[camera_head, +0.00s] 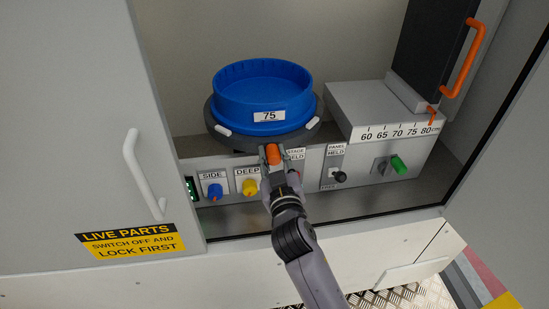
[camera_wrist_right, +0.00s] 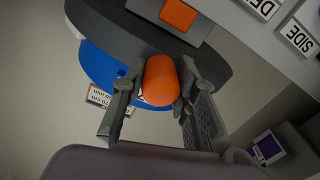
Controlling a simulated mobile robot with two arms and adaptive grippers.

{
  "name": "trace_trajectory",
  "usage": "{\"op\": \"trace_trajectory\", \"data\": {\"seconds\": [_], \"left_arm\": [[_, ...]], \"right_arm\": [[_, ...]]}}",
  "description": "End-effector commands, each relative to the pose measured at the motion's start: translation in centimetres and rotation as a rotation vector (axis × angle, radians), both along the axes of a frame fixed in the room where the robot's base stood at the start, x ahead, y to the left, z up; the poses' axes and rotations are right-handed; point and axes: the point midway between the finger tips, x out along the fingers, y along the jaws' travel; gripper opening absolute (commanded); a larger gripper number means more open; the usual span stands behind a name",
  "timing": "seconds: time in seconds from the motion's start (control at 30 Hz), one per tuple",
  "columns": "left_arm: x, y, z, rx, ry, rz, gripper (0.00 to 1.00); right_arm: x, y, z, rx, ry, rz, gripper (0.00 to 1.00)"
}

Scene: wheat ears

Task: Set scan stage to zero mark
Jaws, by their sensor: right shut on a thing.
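The scan stage is a dark round turntable (camera_head: 213,122) carrying a blue round dish (camera_head: 240,98) with a "75" label. An orange knob (camera_head: 273,153) is at the stage's front edge. My right gripper (camera_head: 271,156) is shut on this knob. In the right wrist view the orange knob (camera_wrist_right: 161,80) lies between the two fingers, with the dark stage (camera_wrist_right: 120,32) and blue dish (camera_wrist_right: 95,63) behind it. An orange square (camera_wrist_right: 178,14) on a grey plate is near the stage edge there; I cannot tell whether it is the zero mark. My left gripper is out of view.
The front panel has a blue knob (camera_head: 214,191), a yellow knob (camera_head: 250,187), a black lever (camera_head: 339,176) and a green-handled switch (camera_head: 398,164). A scale block marked 60 to 80 cm (camera_head: 365,105) stands right of the stage. Cabinet doors flank the opening.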

Motion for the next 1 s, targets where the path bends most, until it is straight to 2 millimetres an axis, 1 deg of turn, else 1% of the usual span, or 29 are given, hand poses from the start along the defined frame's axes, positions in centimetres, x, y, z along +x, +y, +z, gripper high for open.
{"op": "trace_trajectory", "data": {"seconds": [0.03,0.2,0.23,0.33,0.53,0.87,1.0], "left_arm": [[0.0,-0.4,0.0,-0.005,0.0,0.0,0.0],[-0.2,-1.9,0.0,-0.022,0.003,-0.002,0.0],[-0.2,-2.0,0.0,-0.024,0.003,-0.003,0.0],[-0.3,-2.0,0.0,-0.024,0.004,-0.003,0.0],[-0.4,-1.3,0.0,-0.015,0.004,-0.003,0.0],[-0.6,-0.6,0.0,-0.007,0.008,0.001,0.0],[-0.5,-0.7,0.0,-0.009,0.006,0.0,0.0]], "right_arm": [[0.0,0.0,0.2,0.002,-0.005,0.001,0.0],[0.1,-0.1,0.3,0.002,-0.005,0.0,0.0],[0.1,-0.1,0.3,0.002,-0.005,-0.001,0.28],[0.1,-0.1,0.3,0.002,-0.005,-0.001,0.34],[0.0,-0.1,0.2,0.002,-0.003,0.0,0.47],[-0.2,-0.1,0.1,0.001,-0.001,0.0,0.47],[-1.6,-0.4,0.0,0.001,-0.001,0.0,0.47]]}}
